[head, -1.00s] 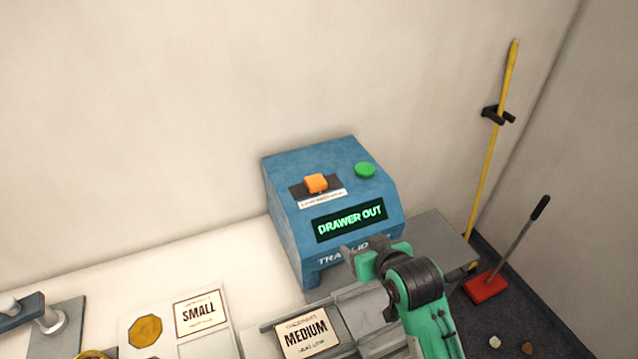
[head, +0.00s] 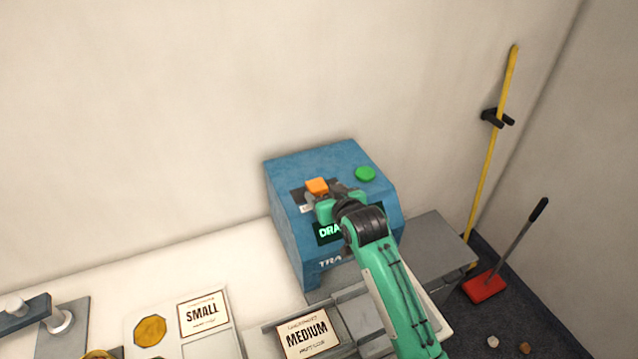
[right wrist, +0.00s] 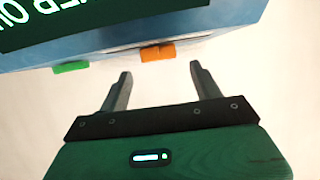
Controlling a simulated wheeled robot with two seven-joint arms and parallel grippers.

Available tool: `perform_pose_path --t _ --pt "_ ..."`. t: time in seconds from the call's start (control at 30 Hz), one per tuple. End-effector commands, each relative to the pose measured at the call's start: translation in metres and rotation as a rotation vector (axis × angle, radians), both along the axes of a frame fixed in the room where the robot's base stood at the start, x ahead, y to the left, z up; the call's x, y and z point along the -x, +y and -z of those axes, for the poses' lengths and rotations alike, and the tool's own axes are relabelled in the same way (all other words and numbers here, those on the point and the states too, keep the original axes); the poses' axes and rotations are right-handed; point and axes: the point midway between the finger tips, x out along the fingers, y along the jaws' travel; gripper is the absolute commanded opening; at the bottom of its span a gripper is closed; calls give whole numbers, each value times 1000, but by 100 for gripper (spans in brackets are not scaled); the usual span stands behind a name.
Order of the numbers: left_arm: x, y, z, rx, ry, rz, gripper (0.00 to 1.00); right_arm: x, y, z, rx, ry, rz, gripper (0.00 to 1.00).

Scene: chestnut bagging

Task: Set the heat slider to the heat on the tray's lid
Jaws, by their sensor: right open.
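The blue sealer machine (head: 290,205) stands against the wall. Its orange heat slider knob (head: 317,185) sits on a dark slot on the sloped top, with a white label strip mostly covered by my gripper. My right gripper (head: 324,197) is open and empty, right in front of the knob. In the right wrist view the orange knob (right wrist: 158,52) shows just beyond and between the two open fingers (right wrist: 160,75); contact cannot be told. A card (head: 307,335) reading MEDIUM lies on the tray in front of the machine; its small print is unreadable. My left gripper is out of view.
A green button (head: 365,173) is right of the knob. The display (head: 328,232) is partly hidden by my arm. A red dustpan (head: 486,288) and yellow pole (head: 490,150) stand at right.

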Motion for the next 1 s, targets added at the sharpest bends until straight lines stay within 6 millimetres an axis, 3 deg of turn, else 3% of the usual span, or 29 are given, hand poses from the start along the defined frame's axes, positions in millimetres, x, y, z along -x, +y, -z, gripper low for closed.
perform_pose_path --t 0.33,0.8,1.0 --pt "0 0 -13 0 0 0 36 -36 15 15 0 1 0 65" --pt "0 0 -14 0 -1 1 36 -43 18 19 -1 0 0 65" --pt "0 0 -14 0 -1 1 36 -43 18 20 -1 0 0 26"
